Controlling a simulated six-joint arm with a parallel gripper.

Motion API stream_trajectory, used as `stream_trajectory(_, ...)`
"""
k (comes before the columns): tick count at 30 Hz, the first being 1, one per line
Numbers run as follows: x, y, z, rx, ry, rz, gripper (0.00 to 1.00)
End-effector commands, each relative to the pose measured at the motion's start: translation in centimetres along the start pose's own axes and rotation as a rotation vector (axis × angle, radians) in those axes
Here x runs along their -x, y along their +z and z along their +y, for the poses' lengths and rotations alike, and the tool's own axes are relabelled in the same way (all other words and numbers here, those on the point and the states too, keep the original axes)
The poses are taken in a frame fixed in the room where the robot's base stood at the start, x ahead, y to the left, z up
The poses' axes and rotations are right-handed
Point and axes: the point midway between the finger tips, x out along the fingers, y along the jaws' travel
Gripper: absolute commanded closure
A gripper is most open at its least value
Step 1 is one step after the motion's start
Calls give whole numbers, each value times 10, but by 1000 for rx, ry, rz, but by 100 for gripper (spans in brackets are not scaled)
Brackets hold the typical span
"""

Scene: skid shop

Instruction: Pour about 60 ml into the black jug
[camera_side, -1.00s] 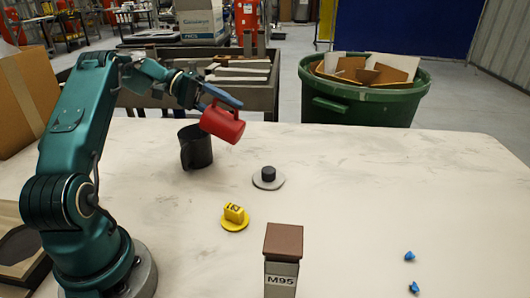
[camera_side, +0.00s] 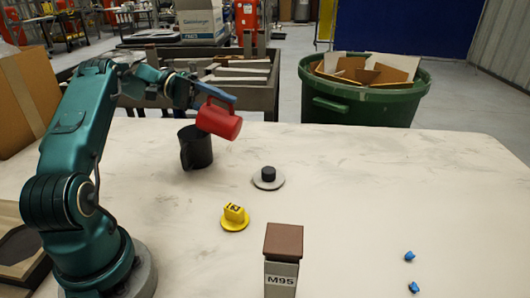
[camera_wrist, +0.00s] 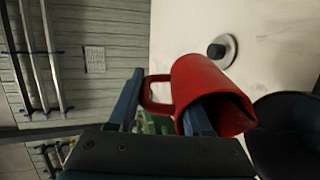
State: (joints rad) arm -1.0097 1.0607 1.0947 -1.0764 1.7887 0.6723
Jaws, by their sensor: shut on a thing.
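A red jug (camera_side: 221,120) is held in the air, strongly tilted, just above and right of the black jug in the side view. My gripper (camera_side: 214,95) is shut on it; in the wrist view the blue fingers (camera_wrist: 163,108) are around its handle side. In the wrist view the red jug (camera_wrist: 200,82) has its mouth turned toward the black jug (camera_wrist: 285,135), which is cut off by the frame edge. The black jug (camera_side: 195,150) stands upright on the table. No liquid stream shows, and the contents of both jugs are hidden.
A grey disc with a black knob (camera_side: 268,177) and a yellow marked piece (camera_side: 234,216) lie on the pale table (camera_side: 350,200). A block post labelled M95 (camera_side: 282,262) stands at the front. Two small blue pieces (camera_side: 410,256) lie at right. A green bin (camera_side: 360,105) stands behind.

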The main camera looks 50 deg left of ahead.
Motion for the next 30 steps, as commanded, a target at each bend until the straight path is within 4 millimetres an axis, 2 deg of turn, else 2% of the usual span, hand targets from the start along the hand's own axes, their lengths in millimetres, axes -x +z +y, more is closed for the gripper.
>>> stream_trajectory(5,0,0,1,-1,5,-1,100)
stream_trajectory(10,-23,1,-6,-7,-191,3,100)
stream_trajectory(16,-26,0,-8,-5,-256,6,100)
stream_trajectory(20,-31,1,-3,-10,-365,9,100)
stream_trajectory(24,-40,1,-16,-7,-511,11,100)
stream_trajectory(30,-48,1,-26,-3,-616,16,100)
